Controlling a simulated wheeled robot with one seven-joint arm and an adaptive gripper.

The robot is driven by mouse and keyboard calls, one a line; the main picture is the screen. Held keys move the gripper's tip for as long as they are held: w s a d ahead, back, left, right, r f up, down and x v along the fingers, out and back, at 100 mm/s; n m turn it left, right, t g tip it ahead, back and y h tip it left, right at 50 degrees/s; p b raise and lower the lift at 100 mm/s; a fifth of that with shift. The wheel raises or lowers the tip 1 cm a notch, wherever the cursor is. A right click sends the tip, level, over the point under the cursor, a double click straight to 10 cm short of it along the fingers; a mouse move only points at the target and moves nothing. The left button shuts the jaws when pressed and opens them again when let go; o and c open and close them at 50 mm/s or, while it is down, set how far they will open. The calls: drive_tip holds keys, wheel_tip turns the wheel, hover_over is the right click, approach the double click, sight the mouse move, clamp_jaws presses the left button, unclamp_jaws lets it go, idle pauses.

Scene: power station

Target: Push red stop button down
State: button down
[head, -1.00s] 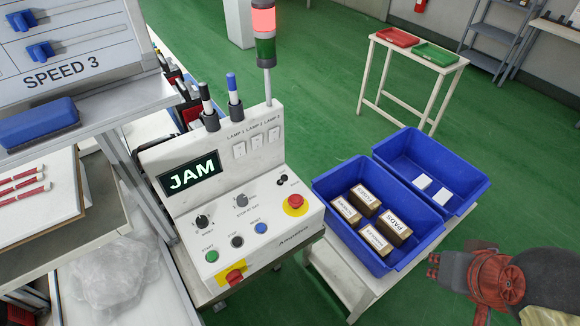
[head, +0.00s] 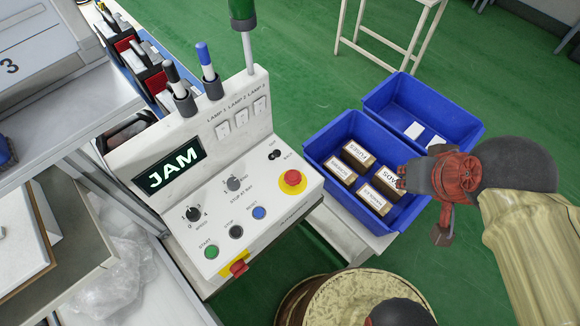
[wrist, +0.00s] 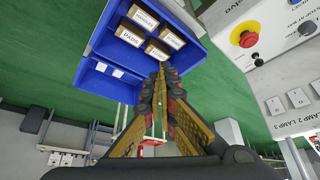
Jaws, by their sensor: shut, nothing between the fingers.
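The red stop button (head: 292,178) is a round red cap on a yellow base, on the right side of the sloped face of the white control panel (head: 268,200). It also shows in the wrist view (wrist: 247,38) at the upper right. My gripper (head: 402,184) is to the right of the button, over the blue bins, and does not touch the button. In the wrist view the fingers of my gripper (wrist: 163,68) are closed together with nothing between them, and the tips point toward the bins.
The near blue bin (head: 318,150) holds several labelled boxes; the far blue bin (head: 385,95) holds white cards. The panel also has a red-and-yellow switch (head: 238,268), a green start button (head: 211,252), a blue button (head: 259,213) and a JAM display (head: 170,168). Tall pen-like posts stand behind it.

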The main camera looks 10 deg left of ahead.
drive_tip(key=w+a+r+n+g+p, duration=0.3)
drive_tip(key=w+a+n+p, duration=0.25)
drive_tip(key=a+p, duration=0.35)
drive_tip(key=n+g+p, duration=0.3)
drive_tip(key=n+p, duration=0.1)
drive_tip(key=p, duration=0.2)
hover_over(291, 177)
wheel_tip(291, 177, down, 4)
drive_tip(key=shift+r, duration=0.1)
wheel_tip(291, 177, down, 14)
drive_tip(key=shift+b, duration=1.2)
